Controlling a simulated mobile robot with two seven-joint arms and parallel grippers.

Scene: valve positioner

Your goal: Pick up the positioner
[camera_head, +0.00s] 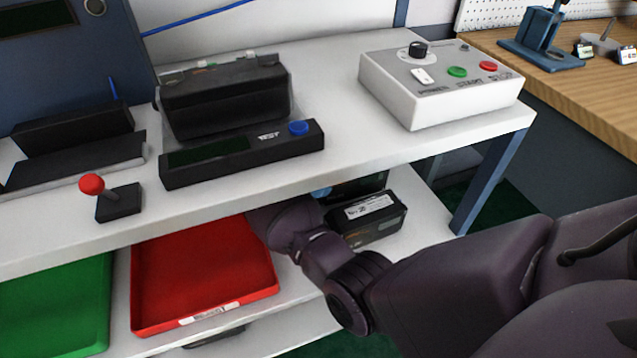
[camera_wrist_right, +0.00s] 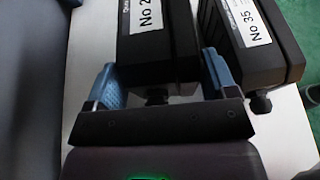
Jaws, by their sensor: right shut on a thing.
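A black positioner with a white label starting "No 2" (camera_wrist_right: 155,45) is between the blue fingers of my right gripper (camera_wrist_right: 160,76) in the right wrist view. The gripper is shut on it. A second black positioner labelled "No 35" (camera_wrist_right: 252,45) lies just to the right, outside the fingers. In the head view, a black labelled box (camera_head: 372,220) sits on the lower shelf, beside my right arm. My right gripper is mostly hidden there under the upper shelf and behind my arm. My left gripper is not in view.
A red tray (camera_head: 200,270) and a green tray (camera_head: 55,305) lie left of my right arm. The white upper shelf (camera_head: 390,150) overhangs, carrying a black test unit (camera_head: 240,150), a red-knobbed joystick (camera_head: 118,200) and a white control box (camera_head: 440,85). A blue leg (camera_head: 490,180) stands at right.

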